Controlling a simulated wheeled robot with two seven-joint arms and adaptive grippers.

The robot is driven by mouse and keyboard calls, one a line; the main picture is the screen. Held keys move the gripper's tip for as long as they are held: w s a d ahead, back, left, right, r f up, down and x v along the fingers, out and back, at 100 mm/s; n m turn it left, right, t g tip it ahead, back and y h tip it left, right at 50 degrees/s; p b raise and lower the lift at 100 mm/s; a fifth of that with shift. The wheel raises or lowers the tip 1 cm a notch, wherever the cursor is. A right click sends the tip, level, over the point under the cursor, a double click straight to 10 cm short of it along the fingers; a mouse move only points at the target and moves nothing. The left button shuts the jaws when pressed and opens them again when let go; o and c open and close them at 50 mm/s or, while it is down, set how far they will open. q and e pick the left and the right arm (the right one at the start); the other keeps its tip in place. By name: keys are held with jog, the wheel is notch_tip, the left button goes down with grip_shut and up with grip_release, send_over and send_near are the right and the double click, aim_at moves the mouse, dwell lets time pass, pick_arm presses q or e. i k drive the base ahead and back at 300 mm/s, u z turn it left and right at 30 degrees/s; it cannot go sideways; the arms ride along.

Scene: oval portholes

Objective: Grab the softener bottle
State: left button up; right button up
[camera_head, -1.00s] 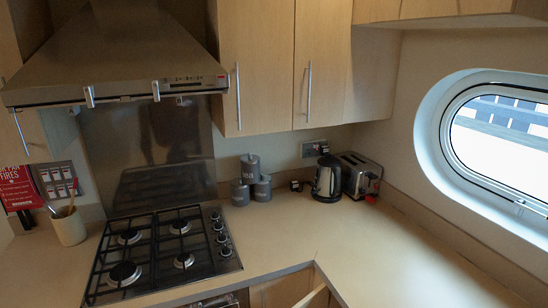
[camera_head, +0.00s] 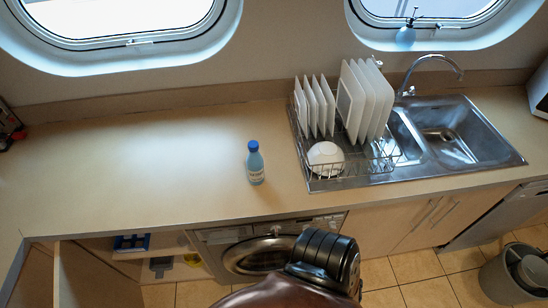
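A small pale-blue bottle with a blue cap (camera_head: 255,163) stands upright on the counter, left of the dish rack. Its label is too small to read, so I cannot confirm that it is the softener. Nothing touches it. A dark, rounded part of my own arm shows at the bottom centre, in front of the washing machine. Neither of my grippers is in view.
The wooden counter (camera_head: 130,165) is clear left of the bottle. A wire dish rack (camera_head: 345,174) with white plates and a bowl stands right of it, beside a steel sink (camera_head: 452,135). Below are a washing machine (camera_head: 262,254) and an open cupboard. A grey bin (camera_head: 512,275) stands at right.

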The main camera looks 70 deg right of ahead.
aim_at(255, 162)
jog(key=z, duration=0.4)
jog(key=k, duration=0.1)
jog(key=z, duration=1.05)
